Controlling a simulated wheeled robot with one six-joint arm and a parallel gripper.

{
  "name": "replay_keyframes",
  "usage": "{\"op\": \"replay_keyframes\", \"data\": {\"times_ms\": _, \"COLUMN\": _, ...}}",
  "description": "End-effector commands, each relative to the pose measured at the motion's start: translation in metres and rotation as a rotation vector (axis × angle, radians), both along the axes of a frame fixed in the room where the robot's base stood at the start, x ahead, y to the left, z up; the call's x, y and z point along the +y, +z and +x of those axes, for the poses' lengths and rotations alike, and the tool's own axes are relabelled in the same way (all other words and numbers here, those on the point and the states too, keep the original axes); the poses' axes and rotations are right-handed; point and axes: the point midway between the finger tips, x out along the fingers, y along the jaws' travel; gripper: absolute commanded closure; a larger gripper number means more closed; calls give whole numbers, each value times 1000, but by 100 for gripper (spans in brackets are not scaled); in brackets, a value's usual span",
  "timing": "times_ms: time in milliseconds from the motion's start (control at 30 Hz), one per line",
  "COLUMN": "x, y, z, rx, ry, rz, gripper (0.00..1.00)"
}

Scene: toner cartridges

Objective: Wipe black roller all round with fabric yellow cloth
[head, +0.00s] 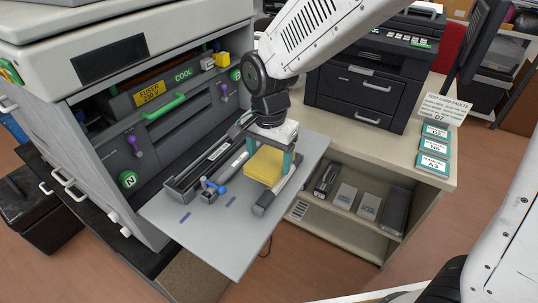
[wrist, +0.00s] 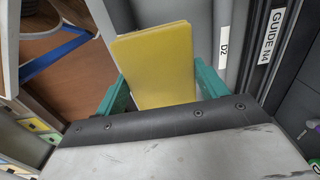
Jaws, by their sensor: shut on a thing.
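My gripper (head: 266,167) has teal fingers and is shut on the yellow cloth (head: 263,165), a folded square pad. In the wrist view the cloth (wrist: 153,65) stands between the two fingers (wrist: 158,75). A dark cylindrical roller (head: 264,207) lies slantwise on the grey shelf, its near end showing just below the cloth. The cloth and fingers hide part of it. I cannot tell whether the cloth touches it. The roller is not clearly made out in the wrist view.
The grey shelf (head: 200,237) also holds a long black cartridge (head: 203,160) and a grey tube with a blue clip (head: 213,187), left of the cloth. The open printer (head: 80,50) stands left. A black machine (head: 365,85) stands behind. The shelf's front is clear.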

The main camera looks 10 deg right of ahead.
Motion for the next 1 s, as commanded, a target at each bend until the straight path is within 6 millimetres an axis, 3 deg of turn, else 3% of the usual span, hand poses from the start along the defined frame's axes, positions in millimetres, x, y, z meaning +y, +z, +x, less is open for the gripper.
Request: {"op": "replay_keyframes", "data": {"times_ms": 1000, "x": -5, "y": -10, "z": -3, "rx": 0, "ry": 0, "rz": 0, "gripper": 46}}
